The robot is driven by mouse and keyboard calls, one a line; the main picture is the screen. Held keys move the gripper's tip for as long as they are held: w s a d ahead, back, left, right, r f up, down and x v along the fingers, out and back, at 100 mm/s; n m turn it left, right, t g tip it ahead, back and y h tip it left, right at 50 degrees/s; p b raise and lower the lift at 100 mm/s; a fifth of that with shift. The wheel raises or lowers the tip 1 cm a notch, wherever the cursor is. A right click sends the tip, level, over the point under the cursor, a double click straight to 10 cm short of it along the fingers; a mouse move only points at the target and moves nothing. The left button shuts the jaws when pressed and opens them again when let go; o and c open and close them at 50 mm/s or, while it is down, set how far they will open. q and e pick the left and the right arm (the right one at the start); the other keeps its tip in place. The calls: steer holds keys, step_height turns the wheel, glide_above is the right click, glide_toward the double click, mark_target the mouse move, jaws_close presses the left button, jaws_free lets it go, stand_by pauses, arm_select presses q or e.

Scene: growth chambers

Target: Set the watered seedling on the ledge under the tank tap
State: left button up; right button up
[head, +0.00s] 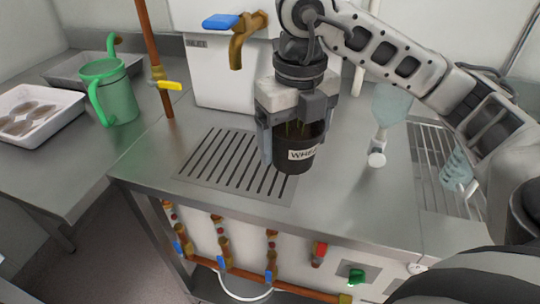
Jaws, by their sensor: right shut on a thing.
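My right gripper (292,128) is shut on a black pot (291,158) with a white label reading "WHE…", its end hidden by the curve. The pot is upright over the right part of the slotted drain ledge (205,158); I cannot tell if it touches the surface. The seedling itself is mostly hidden by the gripper. The brass tank tap (238,46) with a blue handle sticks out from the white tank (215,85), up and to the left of the pot. My left gripper is not in view.
A green watering can (110,92) and a white tray with brown discs (28,115) stand on the left counter. A copper pipe with a yellow valve (168,85) rises left of the tank. A spray bottle (388,110) stands right of the pot. A wire rack (432,150) lies farther right.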

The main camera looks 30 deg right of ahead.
steer(key=w+f, duration=0.5)
steer(key=shift+w+d+f, duration=0.25)
steer(key=shift+d, duration=0.05)
steer(key=f, duration=0.3)
steer(key=shift+w+d+f+p, duration=0.1)
steer(key=shift+w+f+p, duration=0.3)
steer(key=shift+f, duration=0.15)
steer(key=shift+f+b, duration=0.2)
steer(key=shift+b, duration=0.1)
steer(key=o, duration=1.1)
steer(key=shift+r, duration=0.15)
